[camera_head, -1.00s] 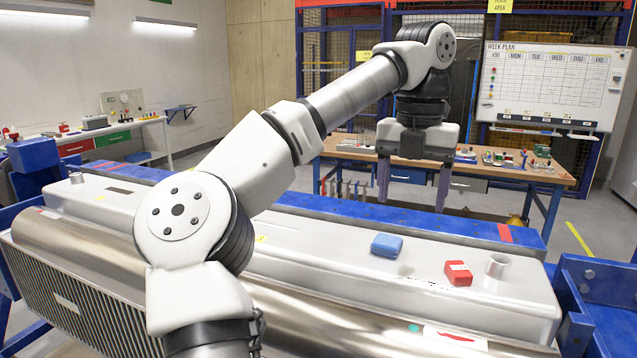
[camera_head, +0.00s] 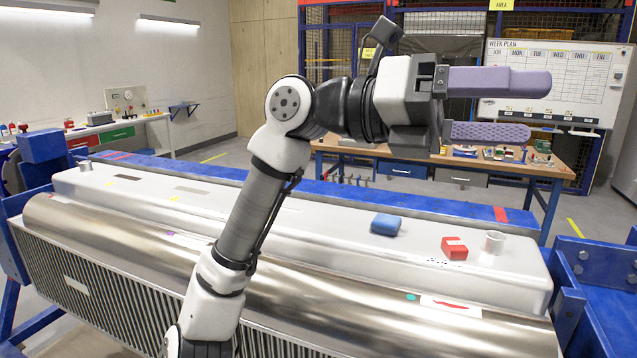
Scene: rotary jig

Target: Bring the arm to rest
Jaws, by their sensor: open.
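My gripper (camera_head: 492,106) is at the upper right of centre, above the far side of the jig. Its two purple fingers point right and stand apart, with nothing between them. My arm rises from the bottom of the view, bends at an elbow, and runs right to the gripper. The gripper touches nothing that I can see. My base is out of view.
The jig holds a long silver tank (camera_head: 330,233). On the tank are a blue block (camera_head: 386,224), a red block (camera_head: 454,248) and a short pipe stub (camera_head: 494,242). A wooden workbench (camera_head: 540,168) with small items and a whiteboard (camera_head: 560,75) stand behind.

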